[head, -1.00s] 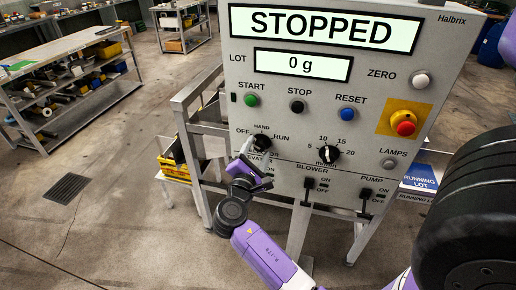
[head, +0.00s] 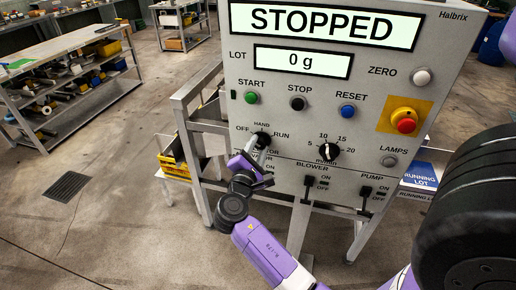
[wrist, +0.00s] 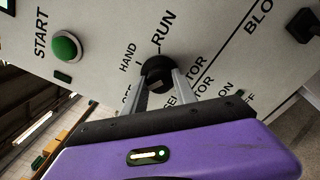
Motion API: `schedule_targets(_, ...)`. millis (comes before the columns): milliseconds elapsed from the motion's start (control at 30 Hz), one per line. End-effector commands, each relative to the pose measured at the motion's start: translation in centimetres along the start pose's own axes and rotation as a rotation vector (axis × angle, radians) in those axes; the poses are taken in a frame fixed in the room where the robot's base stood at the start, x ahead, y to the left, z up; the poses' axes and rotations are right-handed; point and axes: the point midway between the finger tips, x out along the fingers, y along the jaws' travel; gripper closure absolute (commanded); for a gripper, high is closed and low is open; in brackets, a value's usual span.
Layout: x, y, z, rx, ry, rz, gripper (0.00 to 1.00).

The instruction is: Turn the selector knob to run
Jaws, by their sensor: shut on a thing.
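The black selector knob (head: 262,139) is on the grey control panel, with OFF at its left, HAND above and RUN at its right. It also shows in the wrist view (wrist: 157,71). My gripper (head: 257,147) reaches it from below. In the wrist view my gripper's two pale fingers (wrist: 161,86) sit on either side of the knob, shut on it. The knob's pointer is hard to make out, so I cannot tell its exact setting. The display (head: 320,26) reads STOPPED.
The green START button (head: 251,98), black STOP button (head: 298,103) and blue RESET button (head: 348,112) sit above. A second black knob (head: 328,152) is to the right, with the blower switch (head: 309,181) below it. A red emergency button (head: 405,125) is further right.

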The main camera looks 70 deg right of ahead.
Motion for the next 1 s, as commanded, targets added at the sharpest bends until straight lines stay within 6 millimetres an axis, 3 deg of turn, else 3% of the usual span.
schedule_targets(267,-0.05,-0.29,-0.26,0.18,-0.001,0.0,1.0)
schedule_targets(1000,-0.04,-0.36,-0.34,0.881,-0.001,0.0,1.0)
